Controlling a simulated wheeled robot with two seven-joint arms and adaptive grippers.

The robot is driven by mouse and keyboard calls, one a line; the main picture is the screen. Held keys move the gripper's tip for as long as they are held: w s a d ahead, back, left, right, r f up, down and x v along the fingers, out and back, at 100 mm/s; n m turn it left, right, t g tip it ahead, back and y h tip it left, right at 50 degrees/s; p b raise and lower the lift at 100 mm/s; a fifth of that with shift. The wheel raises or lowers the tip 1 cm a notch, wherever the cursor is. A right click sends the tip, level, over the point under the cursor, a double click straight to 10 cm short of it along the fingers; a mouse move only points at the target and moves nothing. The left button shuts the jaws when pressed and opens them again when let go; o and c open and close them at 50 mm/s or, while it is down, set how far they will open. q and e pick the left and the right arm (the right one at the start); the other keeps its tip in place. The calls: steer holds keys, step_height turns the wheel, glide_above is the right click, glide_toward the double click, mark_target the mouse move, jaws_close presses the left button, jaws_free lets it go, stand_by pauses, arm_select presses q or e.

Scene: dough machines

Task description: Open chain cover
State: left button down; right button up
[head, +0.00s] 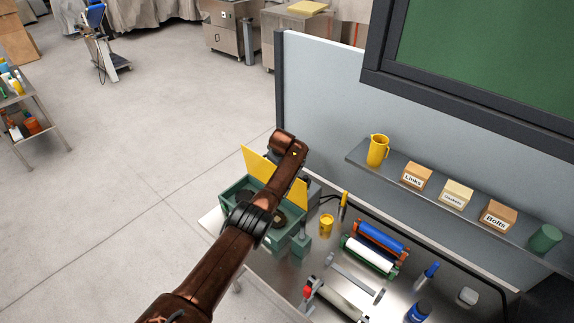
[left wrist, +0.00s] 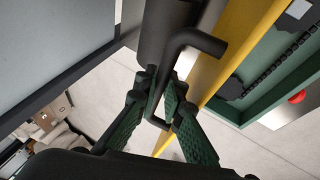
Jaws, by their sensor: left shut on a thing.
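The yellow chain cover (head: 256,163) stands raised at the back edge of the green chain housing (head: 232,189), whose inside shows. My left arm crosses in front of both and hides part of them. In the left wrist view the cover (left wrist: 238,48) is a long yellow strip beside the open housing (left wrist: 262,96), with a dark chain (left wrist: 280,68) inside. My left gripper (left wrist: 165,98) is shut on a bent black handle (left wrist: 197,40) beside the cover; the handle's joint with the cover is unclear. The gripper itself is hidden in the head view. My right gripper is not in view.
The metal bench holds a yellow cup (head: 326,223), blue and white rollers (head: 370,253) and a blue bottle (head: 419,311) to the right. A grey panel (head: 325,90) rises behind, with a shelf (head: 372,163) of boxes. Open floor lies left.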

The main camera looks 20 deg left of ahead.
arm_select(q)
steer(key=shift+w+d+r+t, duration=0.3)
steer(key=shift+w+d+r, duration=0.05)
steer(key=shift+w+d, duration=0.15)
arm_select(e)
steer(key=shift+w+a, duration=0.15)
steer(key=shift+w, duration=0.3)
arm_select(q)
steer(key=c, duration=2.3)
jaws_free()
steer(key=shift+f, duration=0.2)
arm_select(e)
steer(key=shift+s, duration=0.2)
arm_select(q)
steer(key=v, duration=1.2)
steer(key=shift+a, duration=0.4)
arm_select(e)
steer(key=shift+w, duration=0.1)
arm_select(q)
steer(key=shift+r, duration=0.25)
